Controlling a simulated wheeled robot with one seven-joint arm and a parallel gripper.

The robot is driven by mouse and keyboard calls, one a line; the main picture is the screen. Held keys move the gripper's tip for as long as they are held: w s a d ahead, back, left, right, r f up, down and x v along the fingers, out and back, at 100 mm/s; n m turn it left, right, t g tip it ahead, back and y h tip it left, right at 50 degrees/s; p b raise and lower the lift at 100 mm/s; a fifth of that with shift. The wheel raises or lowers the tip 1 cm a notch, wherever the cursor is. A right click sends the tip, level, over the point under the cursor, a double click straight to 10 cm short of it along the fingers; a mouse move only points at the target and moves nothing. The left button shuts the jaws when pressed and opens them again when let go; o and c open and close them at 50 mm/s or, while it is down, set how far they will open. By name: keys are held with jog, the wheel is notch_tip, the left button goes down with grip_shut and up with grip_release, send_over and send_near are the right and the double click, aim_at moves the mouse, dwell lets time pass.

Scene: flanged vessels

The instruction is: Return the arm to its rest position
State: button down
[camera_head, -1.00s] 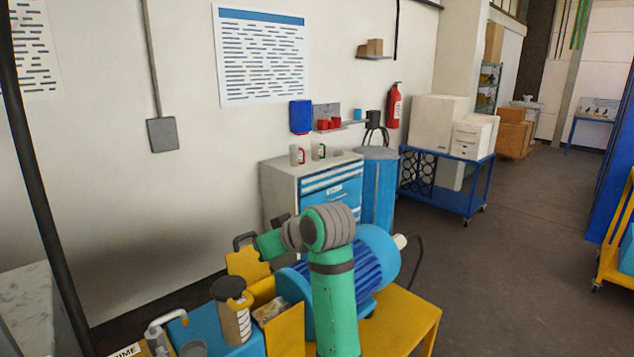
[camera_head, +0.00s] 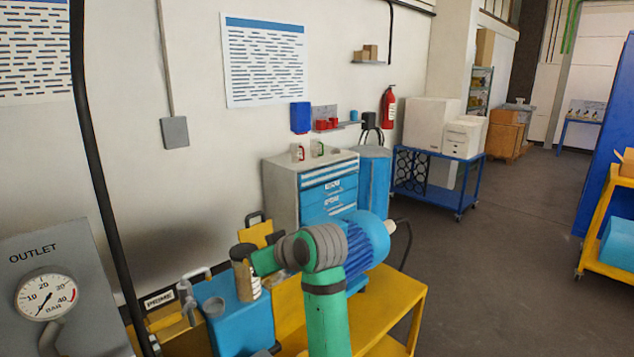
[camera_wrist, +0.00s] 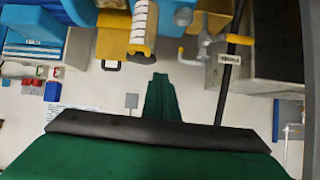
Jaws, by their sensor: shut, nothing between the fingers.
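My arm, green with grey joints, is folded up at the bottom middle of the head view, in front of the yellow cart and a blue motor-like body (camera_head: 368,238). A green end section points left and away beside the grey joint; the fingers cannot be made out there. In the wrist view my gripper (camera_wrist: 161,88) shows as a narrow green shape beyond a black band. Its fingers are together with nothing between them. The wrist view appears upside down, with the wall beyond the fingers.
A grey OUTLET panel with a gauge (camera_head: 46,297) and a black pole (camera_head: 101,190) stand close on the left. A blue drawer cabinet (camera_head: 326,190) stands behind. Floor (camera_head: 497,270) at right is clear.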

jog(key=s+d+f+m+t+h, duration=0.1)
jog(key=s+d+f+m+t, duration=0.3)
jog(key=f, duration=1.2)
jog(key=s+f+m+h, duration=0.1)
jog(key=s+f+m, duration=0.35)
jog(key=f, duration=1.05)
jog(key=s+d+f+t+h, duration=0.1)
jog(key=s+d+f+h, duration=0.15)
jog(key=s, duration=0.65)
jog(key=s+d+f+h, duration=0.15)
jog(key=s+f, duration=0.25)
jog(key=s, duration=0.5)
jog(key=s+d+f+t+h, duration=0.1)
jog(key=s+d+f, duration=0.2)
jog(key=s, duration=0.5)
jog(key=s+d+r, duration=0.1)
jog(key=s+r, duration=0.1)
jog(key=s, duration=0.4)
jog(key=s+d+r, duration=0.1)
jog(key=s+r, duration=0.2)
jog(key=s, duration=0.3)
jog(key=s+r+t+h, duration=0.1)
jog(key=s+r, duration=0.2)
jog(key=s, duration=0.3)
jog(key=shift+s+d, duration=0.4)
